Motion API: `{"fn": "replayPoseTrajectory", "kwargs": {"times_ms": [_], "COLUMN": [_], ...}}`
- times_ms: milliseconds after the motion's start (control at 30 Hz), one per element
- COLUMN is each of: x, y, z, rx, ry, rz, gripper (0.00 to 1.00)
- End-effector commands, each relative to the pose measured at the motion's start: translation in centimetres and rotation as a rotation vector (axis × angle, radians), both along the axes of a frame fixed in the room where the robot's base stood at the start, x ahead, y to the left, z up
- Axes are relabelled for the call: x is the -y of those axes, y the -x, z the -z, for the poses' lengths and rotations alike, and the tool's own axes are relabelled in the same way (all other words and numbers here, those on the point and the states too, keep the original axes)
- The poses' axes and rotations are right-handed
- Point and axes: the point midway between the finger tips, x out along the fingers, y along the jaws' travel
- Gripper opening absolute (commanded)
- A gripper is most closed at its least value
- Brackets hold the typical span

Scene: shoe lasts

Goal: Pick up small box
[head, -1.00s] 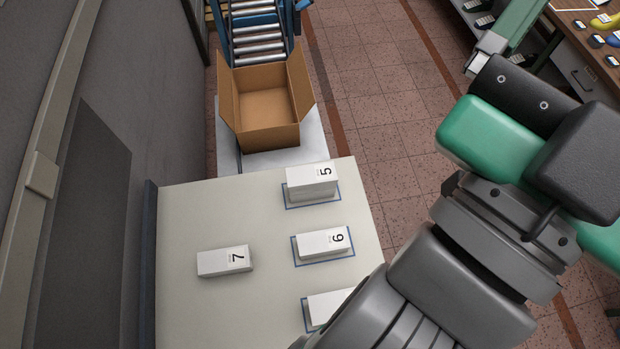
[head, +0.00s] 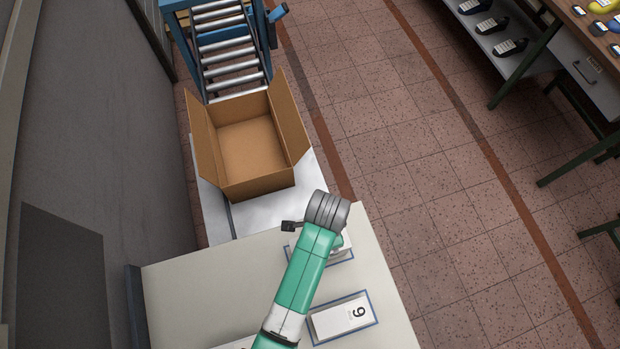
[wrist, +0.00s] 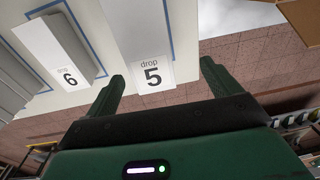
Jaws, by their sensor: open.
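The small white box labelled 5 (wrist: 140,32) stands between the two green fingers of my gripper (wrist: 162,72) in the wrist view. The fingers are open, one on each side of the box's labelled end, and I see no clear contact. In the head view my arm hides most of box 5; only a small white part (head: 346,241) shows beside my wrist, inside a blue outline. Another white box, labelled 6 (head: 341,317), lies in its own blue outline nearer the front. Box 6 also shows at the left of the wrist view (wrist: 52,45).
An open cardboard box (head: 252,150) stands on a pale surface beyond the table (head: 200,290). A roller conveyor (head: 225,50) lies behind it. A grey wall runs along the left. Open tiled floor lies to the right, with a shoe rack (head: 490,30) at the back right.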

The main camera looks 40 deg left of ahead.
Motion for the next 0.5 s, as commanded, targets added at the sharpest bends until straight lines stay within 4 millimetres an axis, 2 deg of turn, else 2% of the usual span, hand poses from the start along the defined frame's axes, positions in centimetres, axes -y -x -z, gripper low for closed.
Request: {"fn": "replayPoseTrajectory", "kwargs": {"times_ms": [33,100,233,400,500], "x": [0.1,0.2,0.2,0.2,0.2], "y": [1.2,2.0,2.1,2.1,2.0], "z": [1.2,1.9,2.2,4.2,4.6], "rx": [-0.045,-0.076,-0.079,-0.077,-0.075], "ry": [0.012,0.022,0.022,0.022,0.022], "rz": [0.013,0.023,0.025,0.024,0.023], "gripper": [0.89,0.89,0.89,0.89,0.89]}}
